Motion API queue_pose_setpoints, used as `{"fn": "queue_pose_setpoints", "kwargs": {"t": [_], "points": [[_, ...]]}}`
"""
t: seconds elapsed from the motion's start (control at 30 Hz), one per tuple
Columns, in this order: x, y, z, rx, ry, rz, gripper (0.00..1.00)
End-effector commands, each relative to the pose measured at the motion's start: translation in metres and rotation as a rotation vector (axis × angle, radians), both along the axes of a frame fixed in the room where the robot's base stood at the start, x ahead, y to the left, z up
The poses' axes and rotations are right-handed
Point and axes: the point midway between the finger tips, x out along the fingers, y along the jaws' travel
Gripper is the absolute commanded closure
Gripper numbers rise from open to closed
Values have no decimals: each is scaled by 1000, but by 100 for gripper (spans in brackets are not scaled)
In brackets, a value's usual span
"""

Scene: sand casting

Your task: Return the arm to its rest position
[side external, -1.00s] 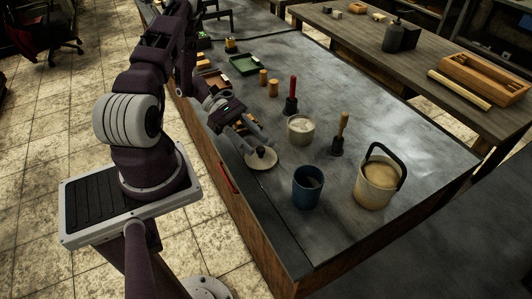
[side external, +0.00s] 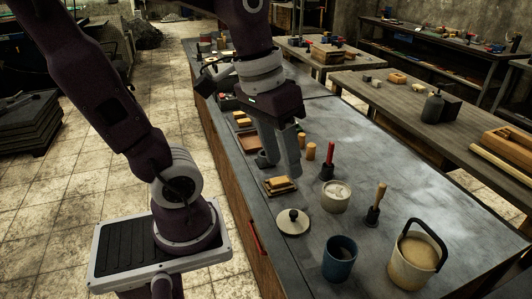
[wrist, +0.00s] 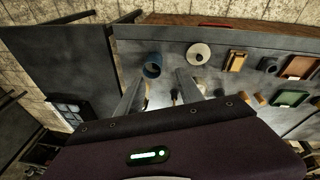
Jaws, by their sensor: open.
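My gripper (side external: 279,165) is open and empty, with its fingers pointing down above the workbench (side external: 365,145). In the wrist view its two fingers (wrist: 160,92) are spread apart with nothing held between them. A pale round lid with a dark knob (side external: 293,221) lies on the bench near the front edge, apart from my gripper. It also shows in the wrist view (wrist: 199,53). A small wooden block on a board (side external: 280,186) lies below my fingers in the side view. The exact height of the fingers above it is hard to tell.
A blue cup (side external: 340,257), a bucket with a dark handle (side external: 413,258), a pale pot (side external: 336,197), a red-handled tool (side external: 329,160) and a wooden-handled tool (side external: 376,203) stand on the bench. A green tray (wrist: 290,98) is farther along. A second table (side external: 430,115) stands behind.

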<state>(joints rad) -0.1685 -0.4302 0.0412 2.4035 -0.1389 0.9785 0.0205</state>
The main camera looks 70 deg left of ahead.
Motion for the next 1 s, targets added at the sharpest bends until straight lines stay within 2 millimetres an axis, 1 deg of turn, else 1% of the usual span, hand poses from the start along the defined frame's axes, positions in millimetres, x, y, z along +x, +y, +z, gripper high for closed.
{"fn": "queue_pose_setpoints", "kwargs": {"t": [0.03, 0.1, 0.23, 1.0], "points": [[-12, -5, 7, 59, -94, -77, 56], [-22, -8, 12, 120, -190, -152, 56], [-31, -9, 16, 173, -279, -215, 56], [-31, -9, 16, 175, -285, -217, 56]]}}
